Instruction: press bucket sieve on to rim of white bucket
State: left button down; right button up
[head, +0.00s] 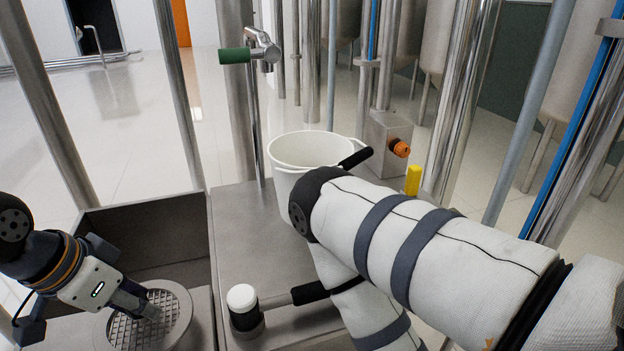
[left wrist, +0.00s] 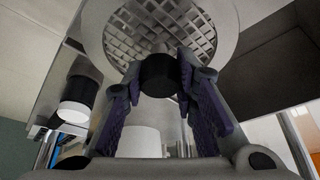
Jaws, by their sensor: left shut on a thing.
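The bucket sieve (head: 182,310) is a round metal disc with a grid and a plain rim, at the lower left of the head view. My left gripper (head: 150,308) is over its middle. In the left wrist view my left gripper (left wrist: 160,85) has its fingers on both sides of a dark knob (left wrist: 158,75) in front of the sieve (left wrist: 225,22), shut on it. The white bucket (head: 285,178) stands at the middle on the steel surface, its open top showing. My right arm hides its lower right side. My right gripper is not in view.
A dark steel basin (head: 150,225) lies behind the sieve. A tap with a green handle (head: 235,56) rises behind the bucket. Steel posts stand around, and my right arm fills the lower right.

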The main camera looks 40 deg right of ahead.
pick_arm(q)
jog(key=shift+r, duration=0.85)
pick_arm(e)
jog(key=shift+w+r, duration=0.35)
pick_arm(q)
notch_tip(320, 180, up, 5)
jog(key=shift+r+p, duration=0.1)
jog(key=shift+p, duration=0.7)
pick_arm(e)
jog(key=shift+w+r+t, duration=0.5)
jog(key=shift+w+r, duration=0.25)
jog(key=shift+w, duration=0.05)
pick_arm(q)
jog(key=shift+a+f, duration=0.1)
jog(key=shift+f, duration=0.1)
